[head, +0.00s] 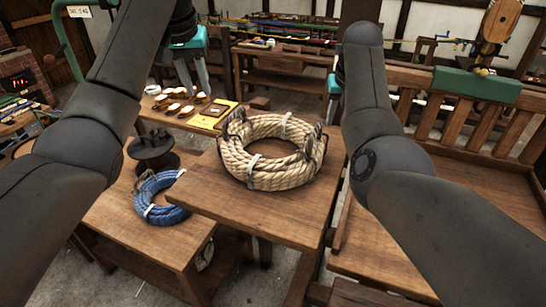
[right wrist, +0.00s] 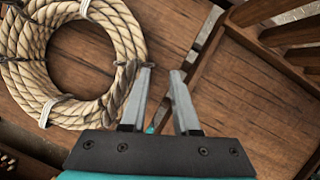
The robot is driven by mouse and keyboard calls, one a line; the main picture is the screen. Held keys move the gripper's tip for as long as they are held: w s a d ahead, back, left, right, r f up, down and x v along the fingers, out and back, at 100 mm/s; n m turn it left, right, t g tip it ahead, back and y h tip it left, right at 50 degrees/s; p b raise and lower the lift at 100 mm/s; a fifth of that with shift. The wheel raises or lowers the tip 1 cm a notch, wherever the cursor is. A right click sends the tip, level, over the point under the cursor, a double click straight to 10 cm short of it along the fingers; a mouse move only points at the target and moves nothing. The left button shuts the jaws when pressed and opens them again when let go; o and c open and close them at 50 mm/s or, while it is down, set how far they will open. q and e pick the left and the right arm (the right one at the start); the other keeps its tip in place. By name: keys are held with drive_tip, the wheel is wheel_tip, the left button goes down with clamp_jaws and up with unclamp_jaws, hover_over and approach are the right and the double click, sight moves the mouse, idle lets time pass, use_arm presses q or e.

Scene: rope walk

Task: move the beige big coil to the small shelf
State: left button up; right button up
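The beige big coil (head: 285,176) lies flat on a wooden tabletop (head: 265,212) in the middle of the head view. It is thick rope with white ties and dark loop handles. My left gripper (head: 198,88) is open and empty, beyond the coil to its upper left. My right gripper (head: 330,117) is at the coil's upper right, partly hidden by my arm. In the right wrist view its fingers (right wrist: 161,74) are apart with nothing between them, and the left finger is close beside the coil's rim (right wrist: 128,42). I cannot tell which surface is the small shelf.
A blue coil (head: 161,210) and a dark spool (head: 153,150) are on a lower bench at left. Several small items and a yellow sheet (head: 212,117) lie on a table behind. A slatted wooden bench (head: 470,165) stands at right. The tabletop in front of the coil is clear.

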drive_tip(key=v, duration=1.1)
drive_tip(key=shift+s+f, duration=0.1)
drive_tip(key=shift+s, duration=0.05)
